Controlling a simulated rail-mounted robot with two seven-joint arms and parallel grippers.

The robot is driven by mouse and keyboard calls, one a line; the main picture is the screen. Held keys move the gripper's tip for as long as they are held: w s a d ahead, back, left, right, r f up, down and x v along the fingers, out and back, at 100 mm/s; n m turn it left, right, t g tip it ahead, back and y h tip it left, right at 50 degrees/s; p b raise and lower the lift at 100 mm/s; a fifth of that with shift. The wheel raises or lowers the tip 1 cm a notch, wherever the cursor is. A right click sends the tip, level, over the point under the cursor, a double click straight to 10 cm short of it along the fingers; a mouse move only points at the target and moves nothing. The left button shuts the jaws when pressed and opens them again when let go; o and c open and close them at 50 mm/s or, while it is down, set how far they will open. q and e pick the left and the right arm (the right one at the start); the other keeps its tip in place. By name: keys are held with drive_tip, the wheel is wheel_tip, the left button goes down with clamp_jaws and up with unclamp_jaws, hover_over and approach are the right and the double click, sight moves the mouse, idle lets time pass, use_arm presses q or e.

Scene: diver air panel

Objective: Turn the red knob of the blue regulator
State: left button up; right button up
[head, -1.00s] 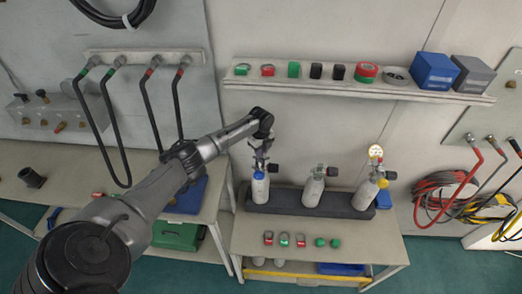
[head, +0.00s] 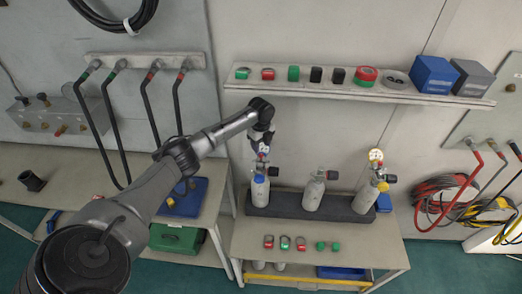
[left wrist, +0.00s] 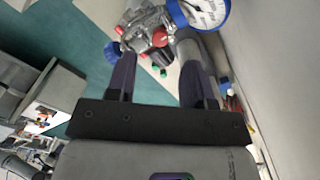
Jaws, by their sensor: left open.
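The cylinder with a blue band (head: 260,189) stands at the left end of the dark rack, with the blue regulator (head: 262,158) on its top. In the left wrist view, the regulator's red knob (left wrist: 159,38) lies just beyond and between my fingertips, and its blue-rimmed gauge (left wrist: 205,8) is at the top edge. My left gripper (head: 262,144) is open above the regulator; it also shows in the left wrist view (left wrist: 157,62), with nothing visibly clamped. Contact with the knob cannot be told. My right gripper is not in view.
A plain cylinder (head: 313,193) and a yellow-banded cylinder (head: 369,197) with a gauge stand to the right in the rack (head: 340,208). A shelf (head: 350,91) with small parts and boxes runs above. Small red and green parts lie on the bench front (head: 370,250).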

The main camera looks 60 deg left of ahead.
use_arm(q)
drive_tip(key=shift+r, duration=0.95)
